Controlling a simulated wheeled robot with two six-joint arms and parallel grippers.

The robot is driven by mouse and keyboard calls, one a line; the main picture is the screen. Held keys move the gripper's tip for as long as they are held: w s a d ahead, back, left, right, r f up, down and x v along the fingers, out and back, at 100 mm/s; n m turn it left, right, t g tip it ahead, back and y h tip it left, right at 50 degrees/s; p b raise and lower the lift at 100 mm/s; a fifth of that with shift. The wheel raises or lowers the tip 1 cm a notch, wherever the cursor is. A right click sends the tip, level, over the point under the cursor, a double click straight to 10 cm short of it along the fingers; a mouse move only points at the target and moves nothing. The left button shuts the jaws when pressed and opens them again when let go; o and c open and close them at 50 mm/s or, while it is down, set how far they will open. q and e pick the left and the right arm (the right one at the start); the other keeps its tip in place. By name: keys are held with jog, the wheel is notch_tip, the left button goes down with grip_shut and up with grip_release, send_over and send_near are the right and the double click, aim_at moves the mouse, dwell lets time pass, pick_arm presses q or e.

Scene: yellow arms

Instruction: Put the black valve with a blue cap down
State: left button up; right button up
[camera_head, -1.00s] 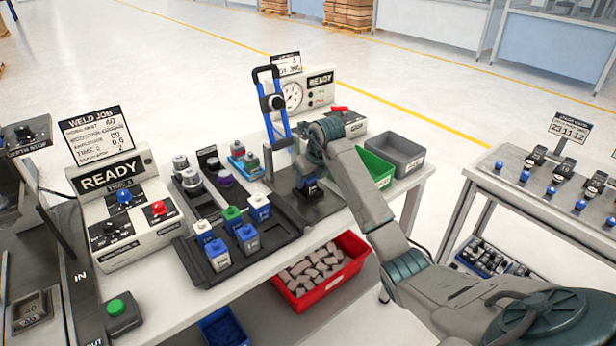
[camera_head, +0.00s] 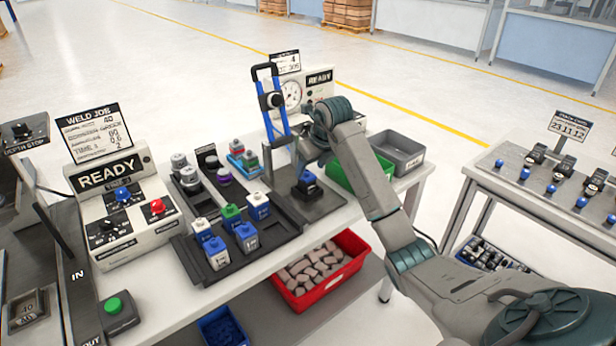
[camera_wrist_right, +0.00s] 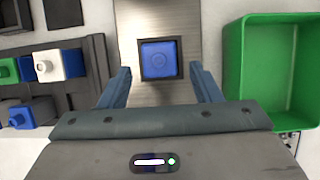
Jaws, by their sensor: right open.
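The black valve with a blue cap (camera_head: 307,184) stands upright on a grey metal plate (camera_head: 325,203) at the right part of the bench. In the right wrist view its square blue cap (camera_wrist_right: 159,58) shows from above, framed by a dark edge. My right gripper (camera_wrist_right: 162,82) is open, with one finger on each side and clear gaps to the cap. It is empty and apart from the valve. In the head view my right wrist is above and behind the valve, and its fingertips are hard to make out. My left gripper is not in view.
A dark tray (camera_head: 262,250) with several blue, white and green-capped blocks lies left of the plate. A green bin (camera_head: 352,180) and a grey bin (camera_head: 398,150) stand to the right. A blue-framed upright fixture (camera_head: 272,105) and a READY gauge box (camera_head: 318,90) stand behind.

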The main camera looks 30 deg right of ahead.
jog(key=v, duration=0.6)
jog(key=shift+r, duration=0.35)
jog(key=shift+s, duration=0.15)
jog(key=shift+c, duration=0.2)
dwell(0.5)
